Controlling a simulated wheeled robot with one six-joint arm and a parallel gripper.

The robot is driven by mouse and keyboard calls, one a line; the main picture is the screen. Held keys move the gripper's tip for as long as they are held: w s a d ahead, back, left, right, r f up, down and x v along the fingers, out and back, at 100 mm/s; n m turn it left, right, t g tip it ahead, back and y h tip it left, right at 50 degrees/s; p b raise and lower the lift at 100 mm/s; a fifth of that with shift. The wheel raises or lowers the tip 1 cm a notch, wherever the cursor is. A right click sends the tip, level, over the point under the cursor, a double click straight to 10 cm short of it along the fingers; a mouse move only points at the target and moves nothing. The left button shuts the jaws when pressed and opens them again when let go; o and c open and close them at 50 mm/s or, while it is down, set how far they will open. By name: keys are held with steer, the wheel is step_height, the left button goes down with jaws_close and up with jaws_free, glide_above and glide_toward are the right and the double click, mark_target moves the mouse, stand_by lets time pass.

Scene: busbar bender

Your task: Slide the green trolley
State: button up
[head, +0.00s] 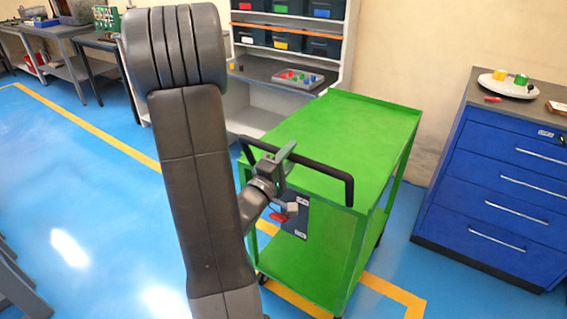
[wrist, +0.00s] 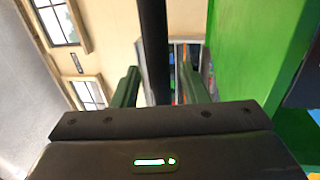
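The green trolley (head: 350,135) stands in the middle right of the head view, with a flat top and a lower shelf. Its black handle (head: 325,167) runs along the near side of the top. My gripper (head: 284,158) is at the handle. In the wrist view, the two fingers of my gripper (wrist: 160,88) are apart, with the black handle bar (wrist: 154,45) between them. Gaps show on both sides of the bar. The trolley's green side (wrist: 245,50) fills the right of the wrist view. My arm hides part of the trolley's left side.
A blue drawer cabinet (head: 490,185) stands to the right of the trolley. A shelf unit with bins (head: 282,40) is behind it. Yellow lines (head: 395,290) mark the floor around the trolley. Open blue floor (head: 80,190) lies to the left.

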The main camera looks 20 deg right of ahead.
steer(key=b+v, duration=0.1)
steer(key=v, duration=1.2)
steer(key=shift+s+a, duration=0.25)
steer(key=shift+f, duration=0.1)
steer(key=shift+p+x, duration=0.5)
steer(key=shift+x, duration=6.35)
steer(key=b+v, duration=0.1)
steer(key=v, duration=1.3)
steer(key=p+x, duration=0.1)
steer(key=x, duration=1.7)
steer(key=shift+w+d+f, duration=0.25)
steer(key=shift+f, duration=0.05)
steer(key=shift+r+p, duration=0.1)
steer(key=shift+p, duration=0.2)
